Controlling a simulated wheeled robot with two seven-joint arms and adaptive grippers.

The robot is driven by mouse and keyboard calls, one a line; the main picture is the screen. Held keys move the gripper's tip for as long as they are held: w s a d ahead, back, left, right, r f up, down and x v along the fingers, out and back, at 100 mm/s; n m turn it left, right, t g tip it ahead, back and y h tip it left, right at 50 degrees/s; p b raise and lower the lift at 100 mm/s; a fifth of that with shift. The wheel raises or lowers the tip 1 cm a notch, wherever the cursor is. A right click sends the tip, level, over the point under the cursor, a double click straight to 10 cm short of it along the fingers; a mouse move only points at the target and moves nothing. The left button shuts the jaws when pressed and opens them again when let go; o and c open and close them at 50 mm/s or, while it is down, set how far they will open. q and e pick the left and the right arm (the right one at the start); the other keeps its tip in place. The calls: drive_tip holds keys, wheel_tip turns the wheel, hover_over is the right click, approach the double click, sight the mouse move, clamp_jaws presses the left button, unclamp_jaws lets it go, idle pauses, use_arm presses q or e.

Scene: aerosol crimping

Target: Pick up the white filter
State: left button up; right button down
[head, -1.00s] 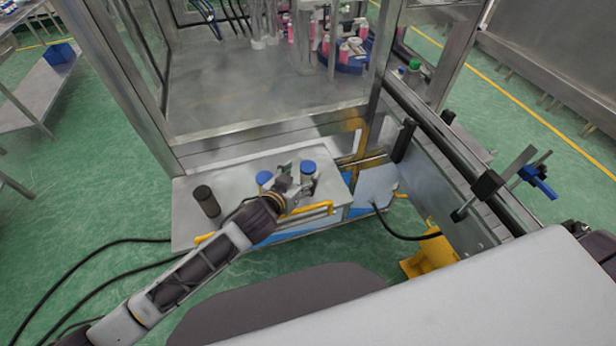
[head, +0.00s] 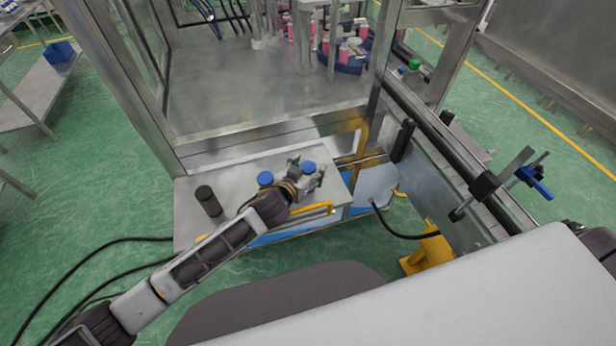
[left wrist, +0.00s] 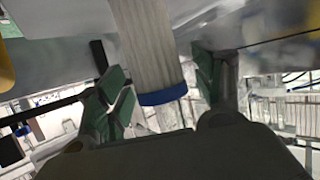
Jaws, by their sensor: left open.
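In the left wrist view, a whitish ribbed cylinder, the white filter (left wrist: 146,42), has a blue end (left wrist: 163,95) and stands between the two green-padded fingers of my left gripper (left wrist: 158,80). Gaps show between the filter and both fingers. In the head view, my left gripper (head: 311,179) is open over the metal bench, at the right-hand blue cap (head: 309,166); the body under that cap is mostly hidden by the gripper. A second blue-capped piece (head: 265,178) is just left of the gripper. My right gripper is out of view.
A dark cylinder (head: 207,200) stands on the left part of the metal bench (head: 190,228). A yellow rail (head: 318,209) runs along the bench's front. Behind is a metal-framed machine; a conveyor (head: 440,135) is at the right.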

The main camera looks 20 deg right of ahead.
use_arm(q)
drive_tip(key=c, duration=1.2)
drive_tip(key=shift+o, duration=0.2)
drive_tip(key=shift+r, duration=0.1)
drive_tip(key=shift+r+b, duration=0.55)
drive_tip(key=shift+r, duration=4.35)
